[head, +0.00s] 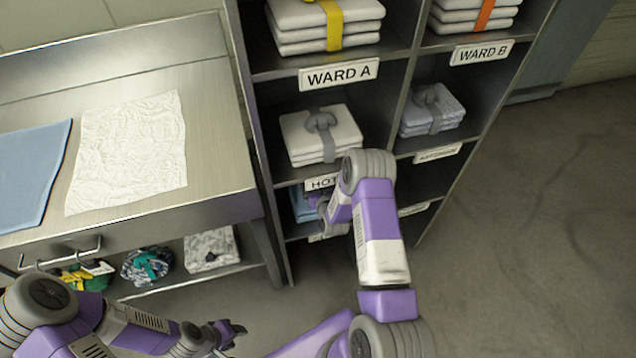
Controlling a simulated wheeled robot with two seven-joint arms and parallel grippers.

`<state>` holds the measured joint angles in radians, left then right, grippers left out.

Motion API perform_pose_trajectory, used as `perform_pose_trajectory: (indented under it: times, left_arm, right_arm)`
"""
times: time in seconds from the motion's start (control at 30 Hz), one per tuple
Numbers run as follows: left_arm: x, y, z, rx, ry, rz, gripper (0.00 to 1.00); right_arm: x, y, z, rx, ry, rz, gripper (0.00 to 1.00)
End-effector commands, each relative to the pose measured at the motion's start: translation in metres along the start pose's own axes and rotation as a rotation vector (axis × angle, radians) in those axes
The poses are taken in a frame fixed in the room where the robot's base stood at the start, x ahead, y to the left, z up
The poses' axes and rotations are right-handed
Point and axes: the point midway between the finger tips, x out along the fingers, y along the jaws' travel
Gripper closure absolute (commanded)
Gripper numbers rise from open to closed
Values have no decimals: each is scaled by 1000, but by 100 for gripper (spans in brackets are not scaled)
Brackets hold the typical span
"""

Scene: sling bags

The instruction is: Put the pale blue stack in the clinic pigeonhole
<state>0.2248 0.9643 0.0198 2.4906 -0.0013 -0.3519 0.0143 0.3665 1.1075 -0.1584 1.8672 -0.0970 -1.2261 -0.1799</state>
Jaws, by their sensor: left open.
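A pale blue stack (301,207) sits in the lower left compartment of the grey shelf unit (396,75), under the partly covered label that starts "HOT". My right arm reaches across the front of that compartment. A purple bit of my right gripper (317,201) shows at the stack's right side; its fingers are hidden, so I cannot tell whether it touches or holds the stack. My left gripper (232,333) is open and empty, low in front of the bench. I cannot read a clinic label; the lower labels are covered or too small.
White stacks (322,134) and a grey-blue stack (431,108) fill other compartments. A steel bench (215,95) at left carries a crumpled white cloth (130,148) and a blue cloth (28,175). Bundles (146,265) lie on its lower shelf. Floor at right is clear.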

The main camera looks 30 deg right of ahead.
Motion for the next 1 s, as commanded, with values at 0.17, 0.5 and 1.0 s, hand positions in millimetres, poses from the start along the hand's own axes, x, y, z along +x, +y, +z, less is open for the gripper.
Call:
perform_pose_trajectory:
  times: [0.17, 0.5, 1.0]
  left_arm:
    - [-2, 1, 0, 0, 0, 0, 57]
    - [-24, 9, 1, 0, 0, 0, 57]
    - [-36, 13, 2, 0, 0, 0, 57]
  right_arm:
    - [-4, 0, -2, 0, -2, 0, 0]
    - [-69, 0, -4, 0, -6, 1, 0]
    - [-125, -14, 11, 27, -91, -30, 0]
